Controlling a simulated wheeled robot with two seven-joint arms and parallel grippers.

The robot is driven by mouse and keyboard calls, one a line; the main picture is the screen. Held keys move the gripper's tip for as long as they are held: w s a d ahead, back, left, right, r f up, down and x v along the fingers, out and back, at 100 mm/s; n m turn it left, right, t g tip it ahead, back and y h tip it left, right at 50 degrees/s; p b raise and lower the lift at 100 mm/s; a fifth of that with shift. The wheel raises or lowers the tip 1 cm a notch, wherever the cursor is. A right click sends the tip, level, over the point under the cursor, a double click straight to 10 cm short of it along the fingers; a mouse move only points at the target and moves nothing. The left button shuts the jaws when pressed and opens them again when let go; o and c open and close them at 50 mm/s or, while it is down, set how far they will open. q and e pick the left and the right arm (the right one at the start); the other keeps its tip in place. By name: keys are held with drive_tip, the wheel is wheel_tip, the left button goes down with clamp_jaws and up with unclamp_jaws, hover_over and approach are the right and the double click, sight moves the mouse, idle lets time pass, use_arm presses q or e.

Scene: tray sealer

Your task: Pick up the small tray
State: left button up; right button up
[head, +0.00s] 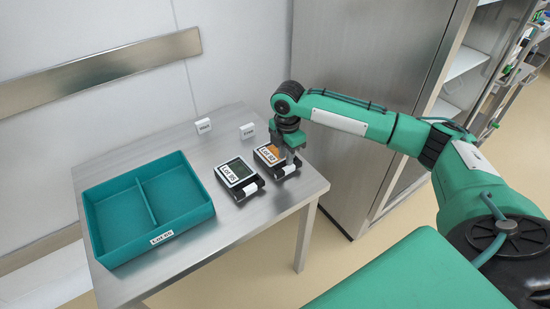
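A small dark tray (268,154) with an orange patch and a white lot label lies on the right part of the metal table. A second small dark tray (238,170), with a dark green top and a "Lot 95" label, lies to its left. My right gripper (289,162) points down at the right end of the orange-patched tray, at or just over it. I cannot tell whether its fingers touch the tray or how far apart they are. My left gripper is out of view.
A large teal bin (198,185) with two empty compartments and a label on its front stands on the left of the table (219,235). A metal cabinet (340,60) is behind my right arm.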

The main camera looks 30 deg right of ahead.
sight(285, 169)
drive_tip(key=shift+f, duration=3.4)
clamp_jaws()
